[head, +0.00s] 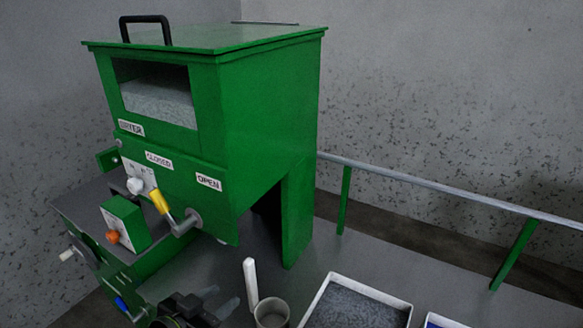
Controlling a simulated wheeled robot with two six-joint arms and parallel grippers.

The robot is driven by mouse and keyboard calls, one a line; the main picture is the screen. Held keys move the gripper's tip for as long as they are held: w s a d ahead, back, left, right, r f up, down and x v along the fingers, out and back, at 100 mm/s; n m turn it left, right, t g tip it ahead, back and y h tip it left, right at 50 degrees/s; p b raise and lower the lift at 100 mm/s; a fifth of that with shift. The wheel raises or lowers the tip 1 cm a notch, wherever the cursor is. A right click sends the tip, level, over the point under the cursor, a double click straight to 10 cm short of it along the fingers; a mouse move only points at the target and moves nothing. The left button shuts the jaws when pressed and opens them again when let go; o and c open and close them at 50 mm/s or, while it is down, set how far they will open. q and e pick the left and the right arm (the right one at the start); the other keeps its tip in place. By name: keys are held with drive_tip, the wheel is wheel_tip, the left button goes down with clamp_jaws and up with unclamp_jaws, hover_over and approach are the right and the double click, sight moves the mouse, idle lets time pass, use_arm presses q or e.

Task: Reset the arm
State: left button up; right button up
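My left gripper (219,299) is low in the head view, left of centre. It is dark with two greyish fingertips that stand apart, with nothing visible between them. It is in front of the green machine (275,110), above the grey bench top. The rest of the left arm is cut off by the bottom edge. My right gripper is not in view.
A grey cup (271,314) with an upright white handle (251,283) stands right of the gripper. A white-rimmed tray of grey granules (358,306) is further right. The machine has a yellow lever (160,202). A rail (450,199) runs behind the bench.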

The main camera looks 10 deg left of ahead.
use_arm(q)
drive_tip(key=s+a+f+n+g+y, duration=0.25)
drive_tip(key=s+a+f+g, duration=0.3)
drive_tip(key=s, duration=0.45)
drive_tip(key=s+a+f+n+g+y, duration=0.2)
drive_tip(key=s+a+f+g+y, duration=0.2)
drive_tip(key=s+f, duration=0.5)
wheel_tip(320, 180, down, 21)
drive_tip(key=s+a+p, duration=0.1)
drive_tip(key=s+p, duration=0.1)
drive_tip(key=p, duration=0.1)
drive_tip(key=s+d+f+g+p, duration=0.1)
drive_tip(key=s+f+g, duration=0.1)
drive_tip(key=s+f, duration=1.1)
drive_tip(key=shift+s+d+h, duration=0.2)
drive_tip(key=shift+s+h, duration=0.25)
drive_tip(key=shift+s, duration=0.15)
